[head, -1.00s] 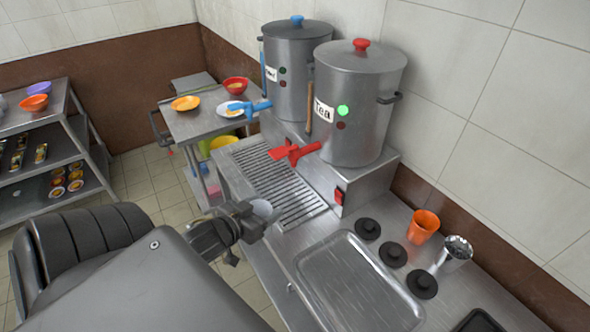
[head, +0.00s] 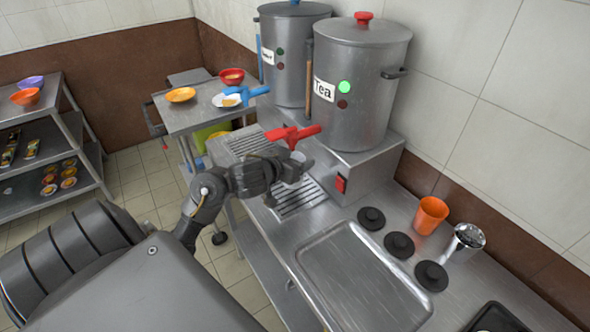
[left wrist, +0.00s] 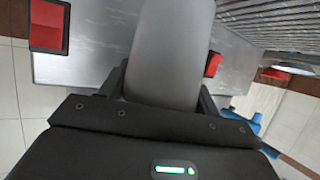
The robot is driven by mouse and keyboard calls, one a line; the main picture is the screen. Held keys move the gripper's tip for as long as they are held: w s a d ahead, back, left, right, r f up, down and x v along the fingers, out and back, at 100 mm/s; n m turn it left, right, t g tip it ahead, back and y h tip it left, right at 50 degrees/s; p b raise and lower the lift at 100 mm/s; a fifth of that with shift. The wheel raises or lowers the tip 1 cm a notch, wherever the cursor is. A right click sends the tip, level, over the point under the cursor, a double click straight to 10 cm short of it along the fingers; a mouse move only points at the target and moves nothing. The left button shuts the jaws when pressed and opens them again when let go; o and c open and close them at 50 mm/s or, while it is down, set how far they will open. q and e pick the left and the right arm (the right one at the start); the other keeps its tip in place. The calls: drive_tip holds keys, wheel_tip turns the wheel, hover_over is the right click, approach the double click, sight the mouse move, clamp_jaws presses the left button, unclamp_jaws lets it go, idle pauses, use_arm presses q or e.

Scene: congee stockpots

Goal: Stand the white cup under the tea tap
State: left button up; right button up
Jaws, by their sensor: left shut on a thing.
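The white cup (head: 298,157) is held in my left gripper (head: 288,170), just below the red tea tap (head: 292,136) in the head view. The cup fills the upper middle of the left wrist view (left wrist: 172,50), between the fingers. The tap partly overlaps the cup, so I cannot tell whether its spout is right over the cup. The cup's base is hidden, and I cannot tell whether it touches the drip grate (head: 300,199). The tea pot (head: 375,85) stands behind the tap with a green light lit. My right gripper is not in view.
A second steel pot (head: 288,45) with a blue tap (head: 244,95) stands farther back. A red switch (head: 341,184) is on the stand's front. An orange cup (head: 431,215), black knobs and a tray (head: 365,285) lie to the right on the counter.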

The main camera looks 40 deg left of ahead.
use_arm(q)
wheel_tip(320, 180, down, 4)
drive_tip(key=b, duration=0.3)
drive_tip(key=shift+r, duration=0.25)
drive_tip(key=shift+f, duration=0.2)
drive_tip(key=o, duration=1)
drive_tip(key=shift+c, duration=0.2)
